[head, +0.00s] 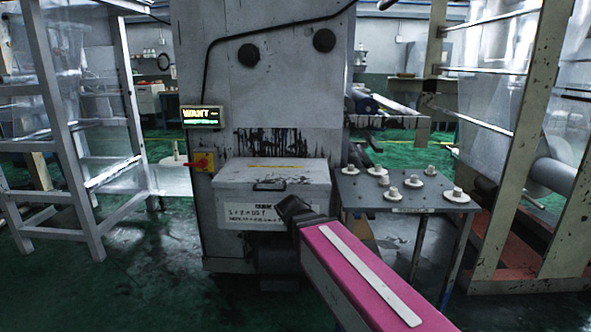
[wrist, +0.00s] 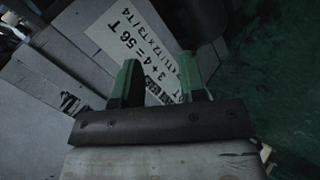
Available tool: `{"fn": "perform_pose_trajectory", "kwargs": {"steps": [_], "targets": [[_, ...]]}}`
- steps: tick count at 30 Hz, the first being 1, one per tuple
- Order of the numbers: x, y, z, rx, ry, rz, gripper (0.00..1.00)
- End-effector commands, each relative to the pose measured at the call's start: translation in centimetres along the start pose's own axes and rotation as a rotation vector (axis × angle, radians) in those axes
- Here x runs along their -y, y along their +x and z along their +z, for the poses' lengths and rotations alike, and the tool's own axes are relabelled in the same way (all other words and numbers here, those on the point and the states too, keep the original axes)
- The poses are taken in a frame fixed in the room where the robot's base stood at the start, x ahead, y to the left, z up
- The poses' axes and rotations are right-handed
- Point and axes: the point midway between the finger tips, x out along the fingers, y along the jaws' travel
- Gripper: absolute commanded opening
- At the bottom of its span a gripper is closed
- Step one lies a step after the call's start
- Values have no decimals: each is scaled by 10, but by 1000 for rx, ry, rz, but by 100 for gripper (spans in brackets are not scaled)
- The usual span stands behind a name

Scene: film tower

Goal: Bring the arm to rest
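My gripper (wrist: 158,84) shows in the wrist view as two green fingers standing apart, with nothing between them. It is open and empty. Beyond the fingers is the pale front of a box with black lettering, partly covered by them. In the head view, my arm's pink link with a white strip reaches from the lower right toward the grey box (head: 272,183). The arm's dark far end overlaps the box's lower right in the picture. I cannot make out the fingers in the head view, and cannot tell whether anything touches the box.
The grey box is at the front of a tall machine column (head: 265,95) with a lit display (head: 202,116). A small metal table (head: 380,195) with several white knobbed discs stands to the right. Metal frames (head: 90,130) flank both sides. Green floor (head: 130,285) is open at left.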

Motion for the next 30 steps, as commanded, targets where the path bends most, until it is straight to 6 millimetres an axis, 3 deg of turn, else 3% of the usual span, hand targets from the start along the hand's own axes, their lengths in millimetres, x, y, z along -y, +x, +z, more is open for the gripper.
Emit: {"fn": "perform_pose_trajectory", "kwargs": {"steps": [1, 6, 15, 21, 30], "targets": [[5, 15, 25, 45, 72, -46, 38], [29, 52, 96, 184, 323, -196, 38], [80, 86, 205, 434, 756, -431, 38], [103, 91, 242, 541, 935, -523, 38], [109, 92, 250, 567, 981, -547, 38]]}}
